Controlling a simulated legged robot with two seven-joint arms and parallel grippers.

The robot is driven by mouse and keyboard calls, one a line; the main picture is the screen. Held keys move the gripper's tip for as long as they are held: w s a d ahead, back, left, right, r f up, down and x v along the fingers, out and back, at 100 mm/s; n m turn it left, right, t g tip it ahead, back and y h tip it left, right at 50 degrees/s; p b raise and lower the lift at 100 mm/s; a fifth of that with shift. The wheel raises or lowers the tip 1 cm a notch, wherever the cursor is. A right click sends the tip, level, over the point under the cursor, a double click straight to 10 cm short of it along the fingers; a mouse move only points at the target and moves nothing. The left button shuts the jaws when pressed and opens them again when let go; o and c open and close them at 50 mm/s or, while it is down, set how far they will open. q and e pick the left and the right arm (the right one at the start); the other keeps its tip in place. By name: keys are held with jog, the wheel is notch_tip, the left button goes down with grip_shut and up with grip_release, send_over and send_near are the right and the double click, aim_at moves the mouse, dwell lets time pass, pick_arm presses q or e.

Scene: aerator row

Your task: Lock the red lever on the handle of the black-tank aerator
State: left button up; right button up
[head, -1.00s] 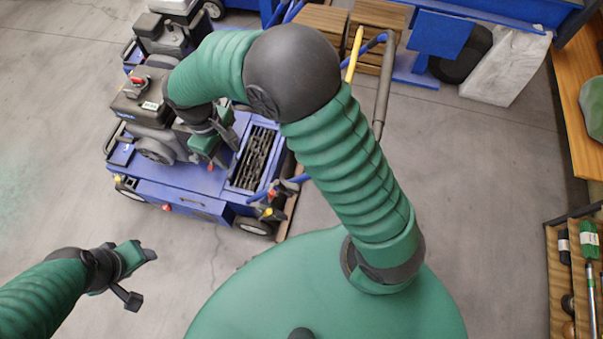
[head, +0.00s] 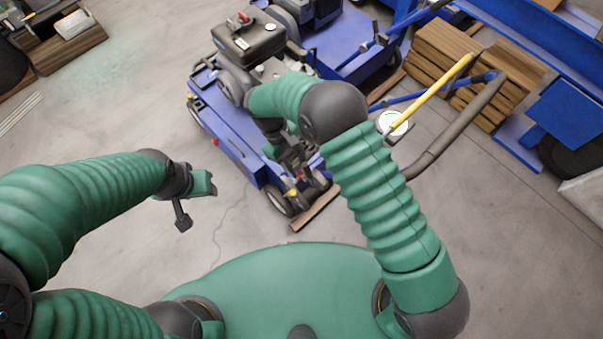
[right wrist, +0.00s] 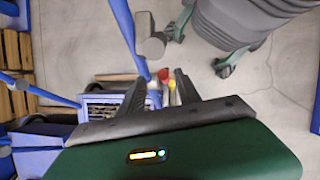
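The black-tank aerator (head: 232,125) stands ahead of me, with a black tank (head: 250,42) and a red cap on top. My right gripper (head: 294,158) is over its near end, partly hidden by my arm. In the right wrist view, its two dark fingers (right wrist: 160,92) are spread apart. A red knob-like part (right wrist: 164,75) and a yellow piece show past and between the fingertips; I cannot tell whether they touch. Which red part is the lever is unclear. A blue handle bar (right wrist: 124,22) runs beside them. My left gripper (head: 196,198) is open and empty over bare floor.
A second blue machine (head: 340,40) stands close behind the aerator. A yellow bar (head: 432,92) and a dark handle grip (head: 455,132) reach out to the right of my right arm. Wooden crates (head: 465,70) are at the back right.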

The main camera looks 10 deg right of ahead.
aim_at(299, 173)
jog(key=x, duration=0.4)
jog(key=shift+a+f, duration=0.15)
jog(key=shift+f, duration=0.15)
jog(key=shift+a+f, duration=0.15)
jog(key=shift+a, duration=0.15)
jog(key=shift+d, duration=0.4)
jog(key=c, duration=0.6)
grip_shut()
jog(key=shift+a, duration=0.25)
pick_arm(q)
jog(key=shift+a+f, duration=0.3)
jog(key=shift+f, duration=0.05)
jog(key=shift+d, duration=0.1)
pick_arm(e)
jog(key=shift+w, duration=0.15)
